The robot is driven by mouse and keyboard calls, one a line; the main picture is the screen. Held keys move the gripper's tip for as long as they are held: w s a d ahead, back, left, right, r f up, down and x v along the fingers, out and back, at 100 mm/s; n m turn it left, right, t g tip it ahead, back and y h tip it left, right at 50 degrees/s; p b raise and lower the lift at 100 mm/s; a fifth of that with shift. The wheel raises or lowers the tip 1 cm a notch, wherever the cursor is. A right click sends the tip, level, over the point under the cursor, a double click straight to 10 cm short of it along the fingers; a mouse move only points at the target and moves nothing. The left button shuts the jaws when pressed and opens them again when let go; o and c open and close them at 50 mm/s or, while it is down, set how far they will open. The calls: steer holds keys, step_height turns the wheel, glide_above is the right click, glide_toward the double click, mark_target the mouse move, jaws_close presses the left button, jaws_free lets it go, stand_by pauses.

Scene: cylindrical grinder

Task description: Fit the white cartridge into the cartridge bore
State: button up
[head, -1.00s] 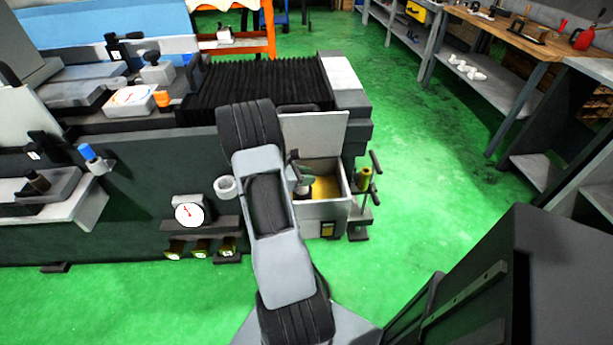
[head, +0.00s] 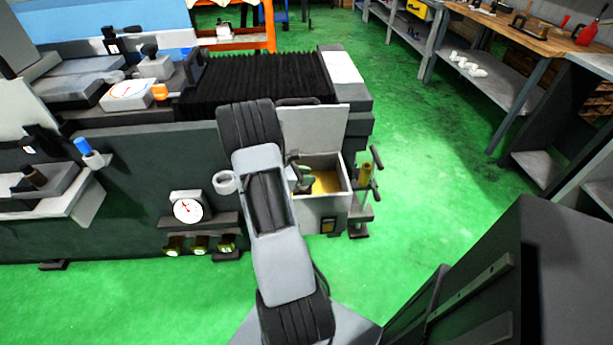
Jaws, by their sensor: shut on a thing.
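An open grey box (head: 312,214) with a raised light lid (head: 312,128) and a yellow inside stands at the right end of the machine. My gripper (head: 303,182) shows only in part at the box's left side, behind my arm. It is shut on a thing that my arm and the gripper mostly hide. I cannot make out the white cartridge's outline there. I cannot make out the cartridge bore for certain. A white hollow ring (head: 224,183) sits on the machine's front, left of my arm and apart from my gripper.
A dial gauge (head: 188,208) sits on a small ledge above several yellowish knobs. A stand with a yellow-green cylinder (head: 366,175) is right of the box. Black bellows (head: 255,82) lie behind. Green floor (head: 430,190) is clear to the right, before the workbench (head: 530,40).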

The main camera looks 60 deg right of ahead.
steer(key=shift+f, duration=0.35)
steer(key=o, duration=1.1)
steer(key=shift+c, duration=0.2)
step_height(320, 180, up, 3)
steer(key=shift+r, duration=0.1)
steer(key=s+a+r+p, duration=0.3)
steer(key=s+a+r, duration=0.4)
steer(key=a+r, duration=0.3)
steer(key=shift+s+a, duration=0.4)
steer(key=shift+a, duration=0.45)
steer(key=shift+f, duration=0.1)
